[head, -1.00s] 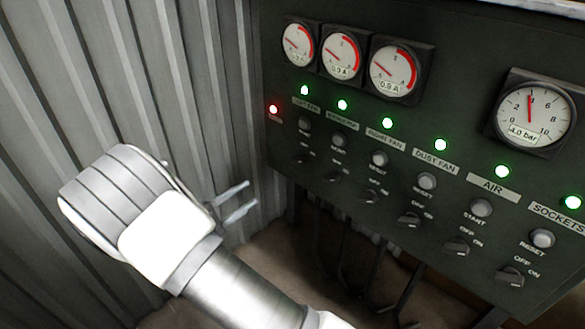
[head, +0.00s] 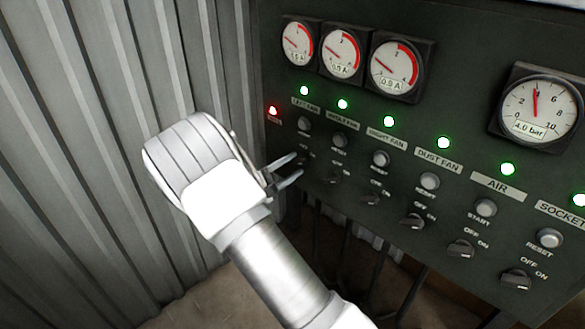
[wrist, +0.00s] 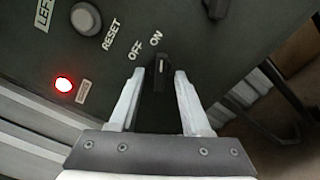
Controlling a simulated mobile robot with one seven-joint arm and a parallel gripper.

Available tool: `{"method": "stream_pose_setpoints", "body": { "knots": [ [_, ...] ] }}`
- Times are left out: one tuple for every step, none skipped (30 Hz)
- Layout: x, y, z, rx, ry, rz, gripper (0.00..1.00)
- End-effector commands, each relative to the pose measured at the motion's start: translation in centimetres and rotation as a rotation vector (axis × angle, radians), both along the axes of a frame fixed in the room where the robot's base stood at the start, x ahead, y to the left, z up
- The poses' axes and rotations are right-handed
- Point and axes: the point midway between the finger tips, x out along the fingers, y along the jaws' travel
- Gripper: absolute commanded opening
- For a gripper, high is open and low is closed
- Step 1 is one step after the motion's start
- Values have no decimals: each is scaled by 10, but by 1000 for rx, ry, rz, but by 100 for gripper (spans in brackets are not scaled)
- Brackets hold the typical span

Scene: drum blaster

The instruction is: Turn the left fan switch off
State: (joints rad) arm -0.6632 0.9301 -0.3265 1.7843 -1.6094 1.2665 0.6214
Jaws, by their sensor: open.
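The left fan switch (wrist: 160,82) is a black rotary knob with a white mark. In the wrist view it sits between the two fingers of my gripper (wrist: 160,85), with OFF and ON lettered above it. The white mark points towards ON. My gripper is open, one finger on each side of the knob; I cannot tell whether either finger touches it. In the head view my gripper (head: 284,172) reaches the panel below the LEFT FAN label (head: 305,105), and its fingers partly hide the switch. The green lamp (head: 304,90) above that label is lit.
The dark panel (head: 455,120) carries several more knobs to the right, the nearest being the middle fan switch (head: 333,178). A reset button (wrist: 86,18) lies above the left fan switch. A red lamp (wrist: 63,85) glows at the left. Corrugated metal wall (head: 90,120) stands at the left.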

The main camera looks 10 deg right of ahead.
Motion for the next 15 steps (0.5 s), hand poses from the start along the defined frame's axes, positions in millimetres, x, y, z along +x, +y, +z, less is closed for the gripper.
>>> {"method": "stream_pose_setpoints", "body": {
  "knots": [
    [1, -3, 0, 0, 0, -1, 48],
    [2, -4, 0, 0, 0, -1, 48],
    [3, -4, 0, 0, 0, -1, 48],
    [3, -5, 0, 0, 0, -1, 48],
    [3, -5, 0, 1, 1, 0, 48],
    [3, -5, 0, 1, 1, 0, 48],
    [3, -5, 0, 1, 1, 0, 48],
    [3, -4, 0, 1, 1, 0, 48],
    [3, -4, 0, 1, 1, 0, 48],
    [3, -4, 0, 1, 1, 0, 48],
    [3, -4, 0, 1, 1, 0, 44],
    [3, -4, 0, 1, 1, 0, 37],
    [3, -4, 0, 0, 0, 0, 31],
    [3, -4, 0, 0, 0, 0, 26],
    [3, -4, 0, 0, 0, 0, 19]
  ]
}}
